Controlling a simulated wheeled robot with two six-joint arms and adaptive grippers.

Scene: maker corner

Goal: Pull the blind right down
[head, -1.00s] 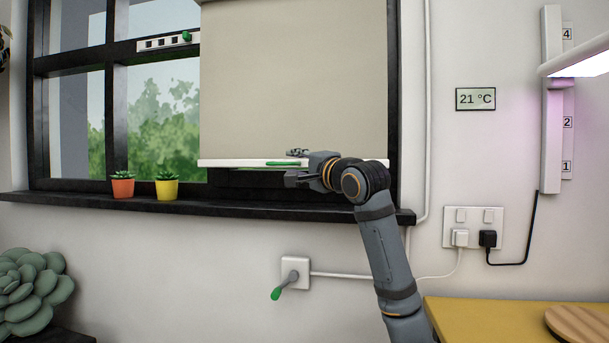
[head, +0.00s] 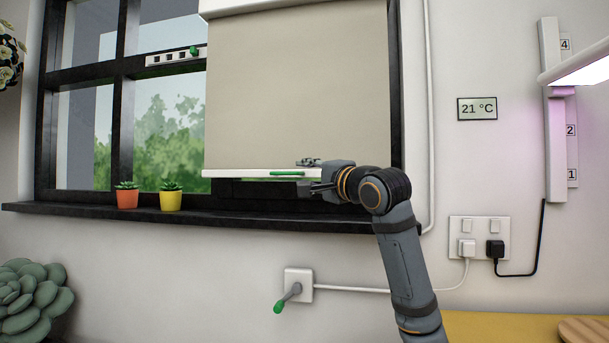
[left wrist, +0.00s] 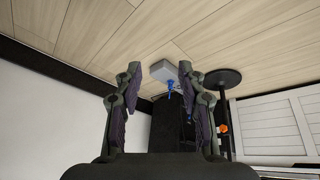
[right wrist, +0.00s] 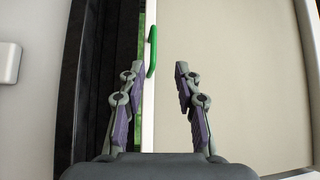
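The beige blind (head: 295,95) covers the upper right part of the window. Its white bottom bar (head: 235,173) hangs a little above the sill and carries a green handle (head: 287,173). My right gripper (head: 308,174) is at the bar, just right of the handle. In the right wrist view, the open right fingers (right wrist: 158,70) stand on either side of the bar's line, with the handle (right wrist: 152,50) just beyond the tips, nearer the left one. No grip on it shows. My left gripper (left wrist: 149,75) is open and empty, in the left wrist view only, facing the floor.
An orange pot (head: 127,197) and a yellow pot (head: 171,198) stand on the black sill (head: 60,209), left of the blind. A green-tipped lever (head: 285,300) sits on the wall below. A lamp (head: 580,65) and sockets (head: 480,238) are at the right.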

